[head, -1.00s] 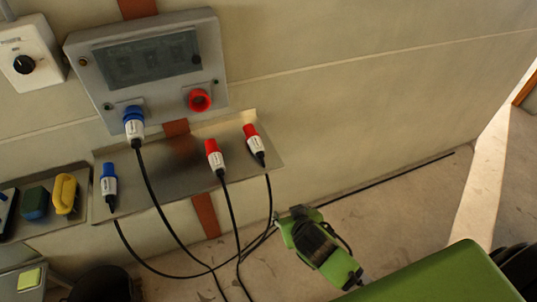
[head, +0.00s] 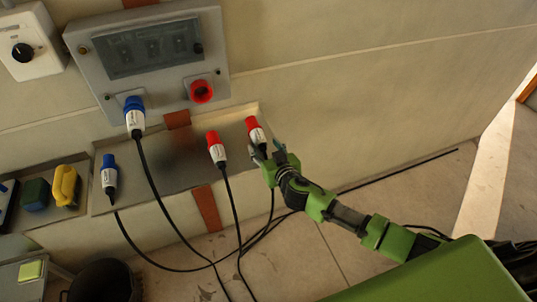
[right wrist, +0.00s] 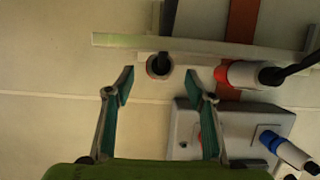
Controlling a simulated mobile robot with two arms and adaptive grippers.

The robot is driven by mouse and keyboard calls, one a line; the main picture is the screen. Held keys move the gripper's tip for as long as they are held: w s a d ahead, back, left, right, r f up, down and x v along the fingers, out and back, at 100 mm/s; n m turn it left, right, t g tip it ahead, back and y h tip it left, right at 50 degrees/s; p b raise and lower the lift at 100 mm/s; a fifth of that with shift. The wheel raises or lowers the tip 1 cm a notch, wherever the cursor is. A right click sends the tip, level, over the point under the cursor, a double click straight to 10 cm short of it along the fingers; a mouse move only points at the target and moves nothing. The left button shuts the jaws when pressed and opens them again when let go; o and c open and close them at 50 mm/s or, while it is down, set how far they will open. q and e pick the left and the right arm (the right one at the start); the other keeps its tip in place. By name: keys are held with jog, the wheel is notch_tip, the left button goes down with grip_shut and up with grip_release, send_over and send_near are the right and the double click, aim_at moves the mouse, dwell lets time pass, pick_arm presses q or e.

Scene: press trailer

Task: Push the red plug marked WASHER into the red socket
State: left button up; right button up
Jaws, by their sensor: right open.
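Two red-and-white plugs stand on the steel shelf: a left one (head: 215,150) and a right one (head: 256,134). Their labels are too small to read, so I cannot tell which says WASHER. The red socket (head: 201,92) is on the grey panel above the shelf, with nothing in it. My right gripper (head: 268,156) is at the right plug, partly covering its lower end. In the right wrist view the open fingers (right wrist: 160,88) point at that plug (right wrist: 158,66), seen nearly end-on just beyond and between the tips. The other red plug (right wrist: 242,75) lies outside the fingers. My left gripper is not in view.
A blue plug (head: 135,119) sits in the panel's blue socket, and another blue plug (head: 109,174) stands on the shelf (head: 180,160). Black cables hang from the plugs to the floor. A yellow item (head: 65,185) is at left. The wall to the right is bare.

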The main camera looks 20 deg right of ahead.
aim_at(262, 143)
jog(key=b+x, duration=0.2)
jog(key=x, duration=0.3)
jog(key=shift+b, duration=0.4)
jog(key=shift+w+f, duration=0.15)
jog(key=shift+w, duration=0.35)
jog(key=c, duration=1.3)
jog(key=shift+s+r, duration=0.35)
jog(key=shift+r+p+v, duration=0.25)
jog(key=shift+p+v, duration=0.6)
jog(key=shift+v, duration=0.4)
jog(key=shift+r+p+v, duration=0.2)
jog(key=shift+p+v, duration=0.65)
jog(key=shift+v, duration=0.35)
jog(key=shift+w, duration=0.15)
